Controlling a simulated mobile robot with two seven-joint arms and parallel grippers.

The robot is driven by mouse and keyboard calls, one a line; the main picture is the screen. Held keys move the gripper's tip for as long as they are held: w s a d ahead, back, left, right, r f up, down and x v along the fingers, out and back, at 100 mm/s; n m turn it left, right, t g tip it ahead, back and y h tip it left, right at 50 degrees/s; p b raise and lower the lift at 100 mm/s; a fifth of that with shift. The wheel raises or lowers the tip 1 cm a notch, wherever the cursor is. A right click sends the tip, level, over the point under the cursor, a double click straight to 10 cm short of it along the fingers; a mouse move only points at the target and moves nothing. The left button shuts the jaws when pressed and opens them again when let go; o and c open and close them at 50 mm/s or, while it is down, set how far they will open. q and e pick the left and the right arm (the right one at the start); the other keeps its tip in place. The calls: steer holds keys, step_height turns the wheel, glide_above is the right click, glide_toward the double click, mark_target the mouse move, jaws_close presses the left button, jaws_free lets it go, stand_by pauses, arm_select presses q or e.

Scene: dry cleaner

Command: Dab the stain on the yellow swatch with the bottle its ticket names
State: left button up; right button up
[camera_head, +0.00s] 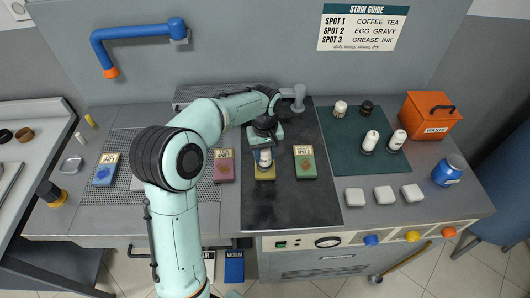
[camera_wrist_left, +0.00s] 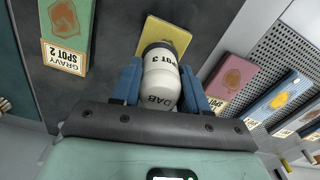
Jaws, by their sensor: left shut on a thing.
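My left gripper (camera_head: 265,150) is shut on a white bottle (camera_head: 265,158) at the yellow swatch (camera_head: 265,174) on the dark work surface. In the left wrist view the bottle (camera_wrist_left: 160,82) reads "SPOT 3" and "DAB" and sits between the blue fingers of the gripper (camera_wrist_left: 160,90). Its far end overlaps the yellow swatch (camera_wrist_left: 172,32); I cannot tell whether they touch. The swatch's stain and ticket are hidden behind the bottle and gripper. The stain guide (camera_head: 361,26) on the wall lists Spot 1 coffee tea, Spot 2 egg gravy, Spot 3 grease ink.
A green swatch (camera_head: 305,163) with a gravy ticket lies to the right, a red swatch (camera_head: 223,166) to the left, a blue one (camera_head: 105,170) farther left. Two more white bottles (camera_head: 370,141) (camera_head: 397,140) stand on the green mat (camera_head: 345,130). An orange waste bin (camera_head: 428,116) stands behind.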

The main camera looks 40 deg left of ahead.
arm_select(q)
steer(key=shift+f, duration=0.6)
arm_select(e)
steer(key=shift+s+f, duration=0.25)
steer(key=shift+f, duration=0.05)
stand_by(1.1)
arm_select(q)
steer(key=shift+w+r+p, duration=0.1)
steer(key=shift+r+p, duration=0.6)
steer(key=shift+r, duration=1.25)
steer(key=shift+r+p, duration=0.6)
steer(key=shift+r, duration=1.05)
arm_select(e)
steer(key=w+r, duration=0.4)
steer(key=shift+w+t, duration=0.25)
steer(key=shift+t, duration=0.05)
steer(key=shift+s, duration=0.1)
